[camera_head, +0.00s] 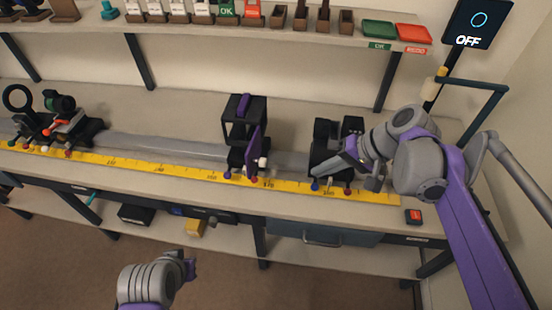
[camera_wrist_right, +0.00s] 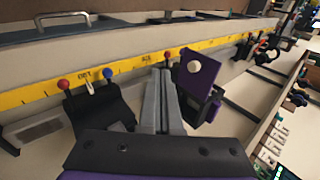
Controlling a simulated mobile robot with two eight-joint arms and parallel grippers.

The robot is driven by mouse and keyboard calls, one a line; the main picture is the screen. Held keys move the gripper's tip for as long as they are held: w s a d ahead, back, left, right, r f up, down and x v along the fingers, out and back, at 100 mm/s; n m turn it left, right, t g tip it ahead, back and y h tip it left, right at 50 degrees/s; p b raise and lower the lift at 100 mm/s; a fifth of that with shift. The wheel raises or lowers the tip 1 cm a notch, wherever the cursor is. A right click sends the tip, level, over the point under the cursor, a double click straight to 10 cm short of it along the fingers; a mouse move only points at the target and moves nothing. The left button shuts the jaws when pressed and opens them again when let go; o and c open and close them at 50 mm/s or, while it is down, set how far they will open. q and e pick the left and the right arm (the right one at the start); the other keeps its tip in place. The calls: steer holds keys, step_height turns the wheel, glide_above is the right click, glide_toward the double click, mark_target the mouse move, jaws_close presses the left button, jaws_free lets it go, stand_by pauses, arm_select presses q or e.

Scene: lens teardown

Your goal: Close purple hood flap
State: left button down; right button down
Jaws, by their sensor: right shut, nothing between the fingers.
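The purple hood flap (camera_head: 252,152) stands at an angle out from the lower part of a black open-framed hood (camera_head: 243,122) on the bench rail. A white knob (camera_head: 263,162) sticks out of the flap's face. In the right wrist view the flap (camera_wrist_right: 203,80) and its knob (camera_wrist_right: 193,67) are just right of my fingers. My right gripper (camera_head: 350,152) is shut and empty, right of the flap and apart from it, by a black rail unit. Its closed fingers also show in the wrist view (camera_wrist_right: 161,75). My left gripper (camera_head: 188,267) is low in front of the bench; its jaws are unclear.
The black rail unit (camera_head: 325,145) stands close by my right gripper. A yellow ruler (camera_head: 200,172) with coloured knobs runs along the bench front. Lens holders (camera_head: 62,118) stand far left. A shelf (camera_head: 200,22) with trays hangs above. The rail between holders and hood is clear.

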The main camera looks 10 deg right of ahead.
steer(key=w+r+y, duration=0.2)
steer(key=w+r, duration=0.1)
steer(key=w+a+r+x, duration=0.1)
steer(key=x, duration=1.1)
steer(key=shift+a+r, duration=0.1)
steer(key=shift+a, duration=0.15)
